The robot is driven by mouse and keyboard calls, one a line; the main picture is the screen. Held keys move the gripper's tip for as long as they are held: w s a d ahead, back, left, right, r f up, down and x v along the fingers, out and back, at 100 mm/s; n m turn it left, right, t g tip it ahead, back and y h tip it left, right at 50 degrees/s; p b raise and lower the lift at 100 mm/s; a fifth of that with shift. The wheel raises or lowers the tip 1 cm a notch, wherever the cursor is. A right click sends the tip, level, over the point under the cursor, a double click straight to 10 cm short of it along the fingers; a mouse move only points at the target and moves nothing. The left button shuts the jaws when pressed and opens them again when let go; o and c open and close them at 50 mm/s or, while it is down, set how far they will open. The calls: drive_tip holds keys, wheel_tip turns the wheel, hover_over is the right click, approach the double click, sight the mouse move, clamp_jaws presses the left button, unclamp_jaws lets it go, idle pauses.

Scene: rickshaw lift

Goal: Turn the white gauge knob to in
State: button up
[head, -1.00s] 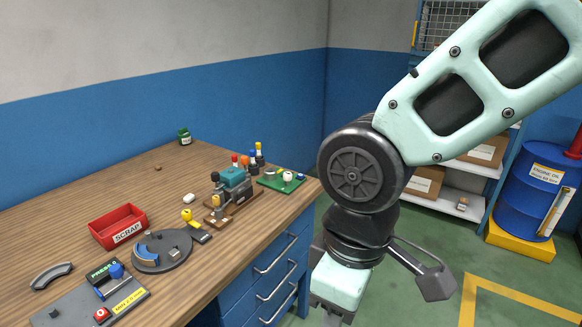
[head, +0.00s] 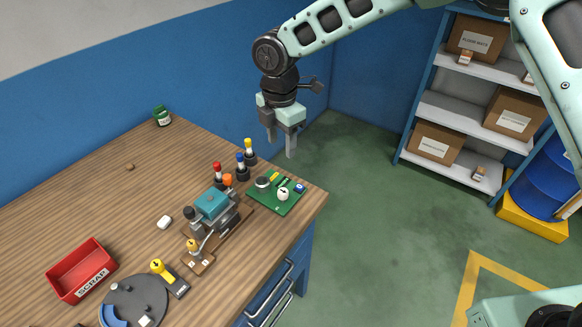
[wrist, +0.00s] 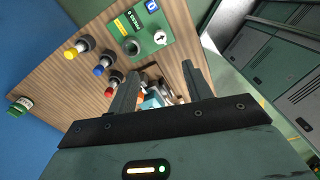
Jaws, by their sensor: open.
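The white gauge knob (head: 283,194) sits on a green board (head: 268,207) near the far right corner of the bench. It has a dark mark on its face. In the wrist view the white knob (wrist: 160,37) shows at the top, on the green board (wrist: 150,55). My gripper (head: 281,152) is open and empty, raised above and behind the board in the head view. Its two fingers (wrist: 156,82) point toward the bench in the wrist view, and the knob lies beyond them, apart from both. The lettering around the knob is too small to read.
Red, blue (head: 241,167) and yellow-topped posts stand beside the board. A teal-topped device (head: 213,204) stands in front of them. A red scrap bin (head: 103,270) and a grey round fixture (head: 146,296) are at lower left. The bench edge drops to open floor on the right.

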sight(283, 191)
wheel_tip(283, 191, down, 17)
drive_tip(key=p, duration=0.5)
drive_tip(key=shift+f, duration=0.2)
drive_tip(key=c, duration=1)
